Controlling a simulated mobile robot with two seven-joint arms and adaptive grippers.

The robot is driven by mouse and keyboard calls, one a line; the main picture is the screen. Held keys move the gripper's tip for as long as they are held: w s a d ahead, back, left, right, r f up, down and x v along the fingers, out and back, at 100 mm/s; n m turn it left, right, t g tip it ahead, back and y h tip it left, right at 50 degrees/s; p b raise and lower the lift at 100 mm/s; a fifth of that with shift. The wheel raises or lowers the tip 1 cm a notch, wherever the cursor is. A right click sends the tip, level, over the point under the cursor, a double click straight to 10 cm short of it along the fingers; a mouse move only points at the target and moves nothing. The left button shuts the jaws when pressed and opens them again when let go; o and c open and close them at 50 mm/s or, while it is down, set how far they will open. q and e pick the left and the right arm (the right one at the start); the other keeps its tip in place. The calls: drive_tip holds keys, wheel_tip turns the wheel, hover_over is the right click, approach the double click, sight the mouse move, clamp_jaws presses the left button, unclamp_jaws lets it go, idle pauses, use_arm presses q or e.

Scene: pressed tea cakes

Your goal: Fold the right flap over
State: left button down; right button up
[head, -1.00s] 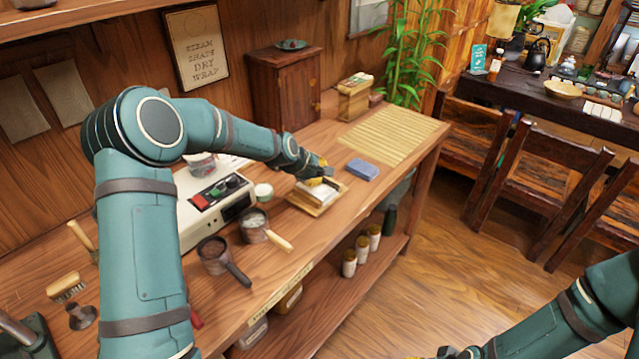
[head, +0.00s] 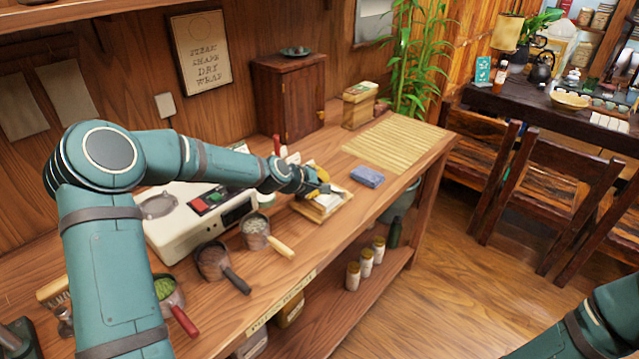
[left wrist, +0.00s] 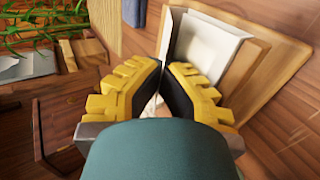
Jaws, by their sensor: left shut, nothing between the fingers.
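White wrapping paper (head: 325,202) lies on a small wooden board (head: 340,211) near the workbench's front edge. In the left wrist view, the paper (left wrist: 210,45) shows as pale folded panels beside the wooden board (left wrist: 272,75). My left gripper (head: 322,188) is at the paper's far side in the head view, with its yellow fingers over it. In the left wrist view its fingertips (left wrist: 163,78) come together, shut and empty, close to the paper's edge; I cannot tell whether they touch it. The gripper partly hides the paper, and which panel is the right flap is unclear.
A white machine (head: 180,235), a pot with pale contents (head: 255,228) and a dark pan (head: 213,262) stand to the left.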

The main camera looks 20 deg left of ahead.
use_arm(q)
drive_tip(key=c, duration=1.7)
unclamp_jaws()
drive_tip(key=o, duration=0.5)
drive_tip(key=shift+f, duration=0.1)
drive_tip(key=shift+s+a+r, duration=0.15)
drive_tip(key=shift+s+r, duration=0.15)
drive_tip(key=shift+s, duration=0.05)
drive_tip(key=shift+v, duration=3.55)
drive_tip(key=shift+r, duration=0.15)
